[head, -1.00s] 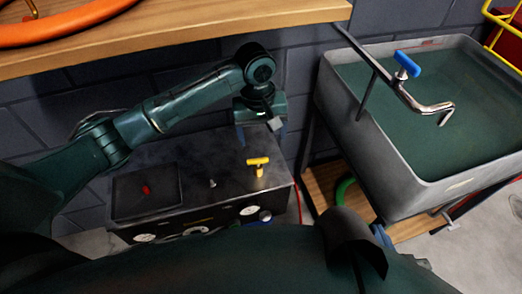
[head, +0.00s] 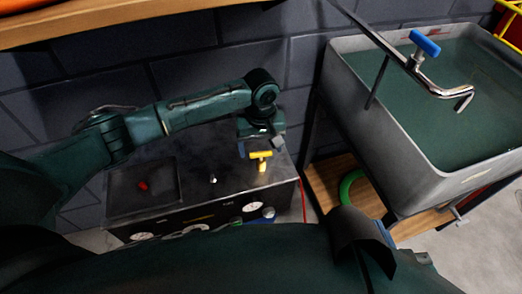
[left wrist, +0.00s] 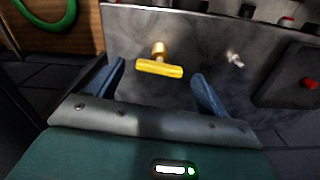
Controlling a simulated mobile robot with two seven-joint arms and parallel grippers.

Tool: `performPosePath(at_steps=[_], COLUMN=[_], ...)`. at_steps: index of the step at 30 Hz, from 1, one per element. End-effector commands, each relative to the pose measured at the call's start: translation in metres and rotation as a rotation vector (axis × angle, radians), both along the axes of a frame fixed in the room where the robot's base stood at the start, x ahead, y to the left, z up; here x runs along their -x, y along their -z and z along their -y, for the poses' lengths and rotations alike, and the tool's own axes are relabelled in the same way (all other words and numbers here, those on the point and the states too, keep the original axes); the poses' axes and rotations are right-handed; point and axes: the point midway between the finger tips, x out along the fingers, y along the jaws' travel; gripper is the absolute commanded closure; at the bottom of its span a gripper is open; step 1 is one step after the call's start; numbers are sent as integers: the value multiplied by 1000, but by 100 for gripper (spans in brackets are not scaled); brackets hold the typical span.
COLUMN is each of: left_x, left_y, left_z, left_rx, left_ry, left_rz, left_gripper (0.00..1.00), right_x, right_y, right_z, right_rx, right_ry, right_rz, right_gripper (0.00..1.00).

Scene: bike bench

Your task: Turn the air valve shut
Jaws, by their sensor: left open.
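The air valve has a yellow T-shaped handle (head: 260,156) on a brass stem and stands on top of the dark compressor box (head: 225,160). In the left wrist view the yellow handle (left wrist: 160,69) lies crosswise ahead of the fingers. My left gripper (head: 260,150) is just behind and above the valve in the head view. Its blue fingers (left wrist: 158,85) are open, one on each side of the handle, with gaps to it. The fingertips are partly hidden in the head view. My right gripper is not in view.
A small metal toggle (head: 213,180) and a red switch (head: 143,186) in a recessed panel sit left of the valve. A grey sink (head: 400,170) with a blue-handled tap (head: 425,44) stands to the right. A wooden bench top (head: 150,15) overhangs at the back.

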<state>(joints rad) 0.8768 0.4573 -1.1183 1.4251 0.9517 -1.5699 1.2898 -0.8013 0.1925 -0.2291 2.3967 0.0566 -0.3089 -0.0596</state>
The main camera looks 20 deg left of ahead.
Motion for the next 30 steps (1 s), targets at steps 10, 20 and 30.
performPosePath(at_steps=[10,20,30], left_x=[0,0,0], left_y=[12,12,11], left_z=[0,0,0], left_rx=[1,1,1], left_ry=[1,1,0], left_rz=[0,0,0], left_gripper=[22,41,66], right_x=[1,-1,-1], right_y=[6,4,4], right_z=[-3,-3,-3], right_rx=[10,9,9], right_ry=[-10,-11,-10], right_rz=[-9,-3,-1], right_gripper=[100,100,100])
